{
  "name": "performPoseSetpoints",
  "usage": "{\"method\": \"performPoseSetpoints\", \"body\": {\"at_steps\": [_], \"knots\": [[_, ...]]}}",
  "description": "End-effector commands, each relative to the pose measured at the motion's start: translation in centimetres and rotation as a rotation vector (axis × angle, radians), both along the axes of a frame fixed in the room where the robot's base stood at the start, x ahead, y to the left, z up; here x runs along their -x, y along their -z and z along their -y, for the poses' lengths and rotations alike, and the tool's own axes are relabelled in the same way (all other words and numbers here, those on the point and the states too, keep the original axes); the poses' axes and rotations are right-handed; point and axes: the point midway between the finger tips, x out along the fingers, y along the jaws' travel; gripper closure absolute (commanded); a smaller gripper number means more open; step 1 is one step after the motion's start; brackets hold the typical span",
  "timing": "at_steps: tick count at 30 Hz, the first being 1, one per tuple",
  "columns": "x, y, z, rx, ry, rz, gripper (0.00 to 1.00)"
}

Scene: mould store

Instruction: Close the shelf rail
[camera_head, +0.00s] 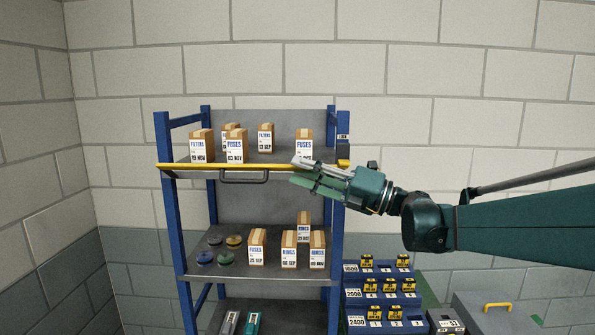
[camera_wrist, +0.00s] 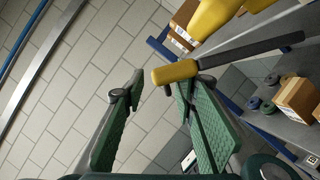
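The blue shelf rack (camera_head: 169,220) has a yellow shelf rail (camera_head: 230,166) across the front of its top shelf. A dark loop handle (camera_head: 243,181) hangs below the rail's middle. My gripper (camera_head: 300,172) is in front of the rail's right part, covering some of it. Its fingers are apart. In the wrist view my gripper (camera_wrist: 162,84) is open, with a yellow-ended dark bar (camera_wrist: 250,53) reaching across beyond the right fingertip. A larger yellow part (camera_wrist: 214,14) shows above it. I cannot tell whether the fingers touch either part.
Filter and fuse boxes (camera_head: 235,146) stand behind the rail. The middle shelf holds ring boxes (camera_head: 289,250) and coloured round pieces (camera_head: 227,258). A stepped blue rack (camera_head: 382,296) with yellow-black items stands low right, beside a grey box (camera_head: 482,318) with a yellow handle. A block wall is behind.

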Motion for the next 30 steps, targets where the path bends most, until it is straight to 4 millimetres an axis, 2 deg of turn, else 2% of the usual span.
{"method": "performPoseSetpoints", "body": {"at_steps": [21,30], "knots": [[1.3,0.5,3.2,-0.003,-0.002,0.002,0.77],[1.5,0.5,3.5,-0.003,-0.002,0.002,0.77]]}}
